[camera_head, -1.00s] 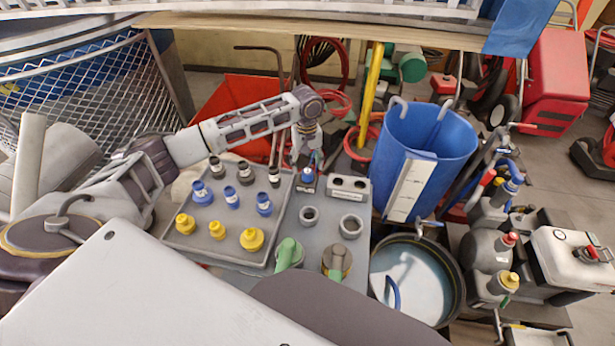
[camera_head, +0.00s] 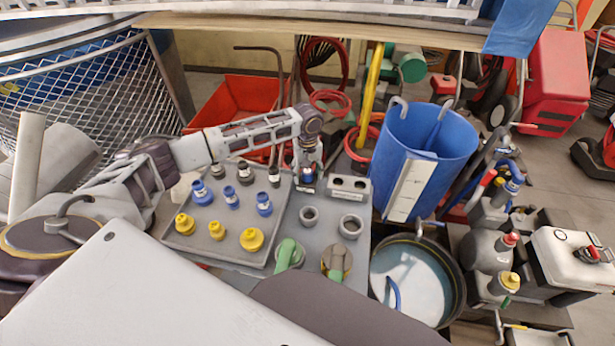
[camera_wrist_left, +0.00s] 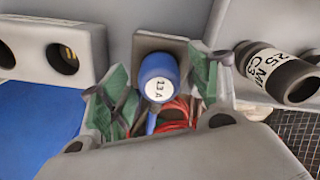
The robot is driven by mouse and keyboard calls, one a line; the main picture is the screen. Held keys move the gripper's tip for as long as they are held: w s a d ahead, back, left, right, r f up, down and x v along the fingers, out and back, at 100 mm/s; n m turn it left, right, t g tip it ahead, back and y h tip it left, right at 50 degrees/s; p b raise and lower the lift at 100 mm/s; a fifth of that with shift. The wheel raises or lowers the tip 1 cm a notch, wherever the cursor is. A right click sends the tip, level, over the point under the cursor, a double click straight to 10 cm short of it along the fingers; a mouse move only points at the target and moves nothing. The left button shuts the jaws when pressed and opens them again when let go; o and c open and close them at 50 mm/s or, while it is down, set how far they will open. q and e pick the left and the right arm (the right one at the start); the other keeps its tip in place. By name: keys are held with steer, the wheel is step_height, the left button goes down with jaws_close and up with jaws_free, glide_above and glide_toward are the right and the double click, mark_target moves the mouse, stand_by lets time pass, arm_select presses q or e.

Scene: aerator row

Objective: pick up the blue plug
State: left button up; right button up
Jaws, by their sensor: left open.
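The blue plug (camera_wrist_left: 158,80) has a round white label reading 13 A on its end. It stands in a grey holder (camera_wrist_left: 150,42) in the left wrist view. In the head view the blue plug (camera_head: 307,179) shows just below my left gripper (camera_head: 308,162), left of a grey two-hole block. My left gripper is open, with its green-padded fingers (camera_wrist_left: 158,92) on either side of the plug in the wrist view. I cannot tell if either pad touches it. My right gripper is not in view.
A grey tray (camera_head: 172,243) left of the plug carries several black, blue and yellow fittings. The grey two-hole block (camera_head: 348,188) stands close on the right. A tall blue bin (camera_head: 440,150) and a round water tub (camera_head: 455,270) stand further right.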

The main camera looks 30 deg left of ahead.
arm_select(q)
steer(key=shift+c, duration=1.8)
steer(key=c, duration=0.8)
steer(key=shift+r, duration=0.55)
step_height(320, 180, up, 8)
steer(key=shift+f+p, duration=0.15)
steer(key=shift+p, duration=0.2)
steer(key=shift+r, duration=0.6)
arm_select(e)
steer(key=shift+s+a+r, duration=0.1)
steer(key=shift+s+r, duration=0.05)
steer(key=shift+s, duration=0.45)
